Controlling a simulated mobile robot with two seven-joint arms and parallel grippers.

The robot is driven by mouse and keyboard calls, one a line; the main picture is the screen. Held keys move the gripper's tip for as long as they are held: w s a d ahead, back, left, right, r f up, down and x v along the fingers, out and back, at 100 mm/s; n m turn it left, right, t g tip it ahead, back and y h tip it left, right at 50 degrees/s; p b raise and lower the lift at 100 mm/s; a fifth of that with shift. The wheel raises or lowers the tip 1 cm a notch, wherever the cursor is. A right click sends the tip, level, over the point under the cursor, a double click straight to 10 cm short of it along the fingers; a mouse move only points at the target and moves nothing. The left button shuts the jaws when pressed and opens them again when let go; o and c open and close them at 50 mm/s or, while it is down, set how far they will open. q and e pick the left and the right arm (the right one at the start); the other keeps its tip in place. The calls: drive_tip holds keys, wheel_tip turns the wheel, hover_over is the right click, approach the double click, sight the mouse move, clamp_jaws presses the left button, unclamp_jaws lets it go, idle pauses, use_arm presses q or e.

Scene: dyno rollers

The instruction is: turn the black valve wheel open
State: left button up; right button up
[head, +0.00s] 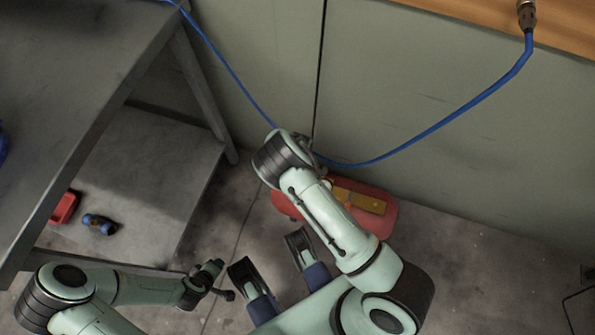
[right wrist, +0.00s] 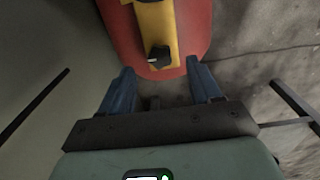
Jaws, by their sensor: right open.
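In the right wrist view, a small black knob (right wrist: 159,56), the only part there that could be the black valve wheel, sits near the close end of a yellow plate (right wrist: 155,22) on a red rounded body (right wrist: 192,25). My right gripper (right wrist: 160,68) is open and empty, its blue fingers apart just short of the red body's end, with the knob between and beyond them. In the head view, the red body (head: 388,221) and yellow plate (head: 365,202) lie partly behind my right arm, which hides the knob and that gripper. My left arm's end (head: 208,284) shows at lower left; its jaws are unclear.
A blue cable (head: 440,123) hangs in front of a grey-green wall (head: 420,90) from a metal connector (head: 527,14). A grey table (head: 75,70) stands at left. Its lower shelf (head: 150,170) holds a red object (head: 65,208) and a blue-and-black piece (head: 99,223). Floor at right is clear.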

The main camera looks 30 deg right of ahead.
wheel_tip(320, 180, down, 3)
drive_tip(key=shift+r+b, duration=0.15)
drive_tip(key=shift+b, duration=0.15)
drive_tip(key=shift+f, duration=0.45)
use_arm(q)
drive_tip(key=shift+s+a+f, duration=0.2)
drive_tip(key=shift+f, duration=0.3)
drive_tip(key=shift+s+a+f, duration=0.15)
drive_tip(key=shift+f, duration=0.3)
use_arm(e)
drive_tip(key=c, duration=1)
drive_tip(key=shift+c, duration=0.2)
